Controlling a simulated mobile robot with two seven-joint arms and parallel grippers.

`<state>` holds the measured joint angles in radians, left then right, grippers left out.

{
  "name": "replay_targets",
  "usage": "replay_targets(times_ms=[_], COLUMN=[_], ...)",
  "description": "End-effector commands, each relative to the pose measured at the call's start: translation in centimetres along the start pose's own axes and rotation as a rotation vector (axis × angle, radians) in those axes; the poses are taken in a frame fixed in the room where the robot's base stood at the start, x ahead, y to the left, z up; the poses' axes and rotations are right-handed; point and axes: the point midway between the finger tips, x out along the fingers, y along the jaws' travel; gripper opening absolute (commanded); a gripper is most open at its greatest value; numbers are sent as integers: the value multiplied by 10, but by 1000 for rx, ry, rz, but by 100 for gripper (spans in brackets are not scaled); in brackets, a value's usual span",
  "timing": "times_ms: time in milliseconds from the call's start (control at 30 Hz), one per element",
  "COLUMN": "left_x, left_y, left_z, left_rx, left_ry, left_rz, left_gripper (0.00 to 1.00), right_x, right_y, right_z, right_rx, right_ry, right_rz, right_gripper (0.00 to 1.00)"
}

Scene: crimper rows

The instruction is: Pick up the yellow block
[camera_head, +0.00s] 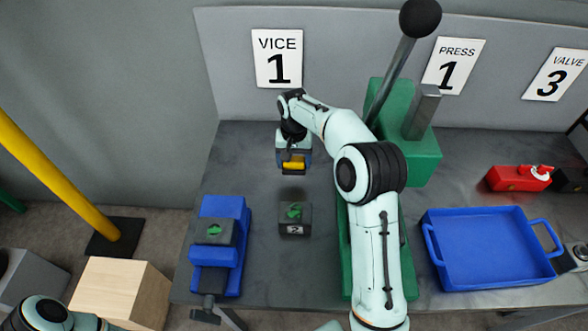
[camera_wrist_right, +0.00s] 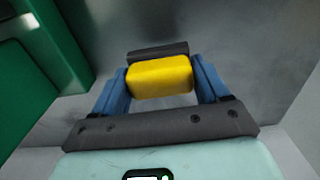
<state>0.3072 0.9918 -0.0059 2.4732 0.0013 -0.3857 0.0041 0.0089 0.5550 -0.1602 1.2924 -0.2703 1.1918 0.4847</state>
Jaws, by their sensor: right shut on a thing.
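The yellow block (camera_head: 293,166) is held in my right gripper (camera_head: 293,163), above the grey bench near its back. In the right wrist view the yellow block (camera_wrist_right: 160,77) sits between the two blue fingers of my right gripper (camera_wrist_right: 161,84), which touch its sides. The block appears clear of the bench, with a dark shadow below it in the head view. My left arm shows only at the bottom left corner, and its gripper is out of the picture.
A dark block with a green top (camera_head: 294,219) stands below my right gripper. A blue vice (camera_head: 220,245) is to its left. A green press (camera_head: 408,160), a blue tray (camera_head: 487,284) and a red valve (camera_head: 518,179) are to the right. Bare bench lies between vice and dark block.

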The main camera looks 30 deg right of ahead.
Motion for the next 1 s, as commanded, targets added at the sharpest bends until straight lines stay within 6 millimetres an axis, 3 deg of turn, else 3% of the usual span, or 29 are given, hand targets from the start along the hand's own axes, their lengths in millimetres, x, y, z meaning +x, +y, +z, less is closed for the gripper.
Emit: replay_targets(times_ms=[200, 500, 700, 1000], left_x=[-1, -1, -1, -1], left_y=[1, 1, 1, 1], left_z=[-1, -1, -1, -1], left_rx=[1, 1, 1, 1], left_ry=[2, 2, 2, 1], left_rz=[1, 1, 1, 1], left_gripper=[43, 43, 43, 43], right_x=[-60, -119, -137, -144], right_y=[-1, 0, 0, 0], right_z=[-1, -1, -1, 0], right_rx=[1, 0, 0, -1], right_ry=[7, 5, 2, 0], right_rz=[-3, -2, 0, 0], right_gripper=[41, 41, 41, 41])
